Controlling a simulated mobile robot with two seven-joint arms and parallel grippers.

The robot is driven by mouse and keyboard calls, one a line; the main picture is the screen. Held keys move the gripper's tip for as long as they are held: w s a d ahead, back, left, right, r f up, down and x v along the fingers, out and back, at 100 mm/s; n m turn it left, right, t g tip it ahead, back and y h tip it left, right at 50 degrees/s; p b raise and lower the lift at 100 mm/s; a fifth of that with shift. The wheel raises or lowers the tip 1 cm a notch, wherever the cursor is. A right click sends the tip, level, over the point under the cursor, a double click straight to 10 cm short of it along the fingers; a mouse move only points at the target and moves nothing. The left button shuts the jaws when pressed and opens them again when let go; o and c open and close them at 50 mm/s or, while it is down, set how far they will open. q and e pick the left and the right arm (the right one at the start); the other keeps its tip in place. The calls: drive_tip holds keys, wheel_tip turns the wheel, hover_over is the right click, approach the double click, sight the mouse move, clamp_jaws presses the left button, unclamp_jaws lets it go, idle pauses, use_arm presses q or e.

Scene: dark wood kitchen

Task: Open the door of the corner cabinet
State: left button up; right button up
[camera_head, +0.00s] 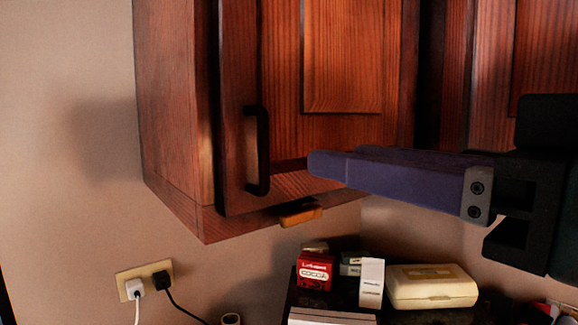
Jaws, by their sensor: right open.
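The corner cabinet (172,110) is dark reddish wood and hangs on the wall. Its door (340,60) has a raised panel and a black vertical bar handle (263,150) near its left edge. A dark line runs between the door's left edge and the cabinet side; I cannot tell whether the door stands slightly ajar. My right gripper (337,157) comes in from the right with purple fingers, open and empty. Its fingertips point left, in front of the lower door, to the right of the handle and apart from it in the picture. My left gripper is not in view.
Below, a surface holds a red cocoa box (315,271), a white carton (371,283) and a cream case (432,286). A wall outlet (145,279) with two plugs is at lower left. Another cabinet door (493,60) is at right. The wall left of the cabinet is bare.

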sight(268, 144)
drive_tip(key=b+x, duration=0.2)
drive_tip(key=x, duration=0.2)
drive_tip(key=b+x, duration=0.2)
drive_tip(key=x, duration=0.3)
drive_tip(key=shift+s+r, duration=0.1)
drive_tip(key=shift+r, duration=0.15)
drive_tip(key=shift+w+a+f, duration=0.15)
drive_tip(key=shift+w+a, duration=0.15)
drive_tip(key=shift+w, duration=0.1)
clamp_jaws()
idle(1.0)
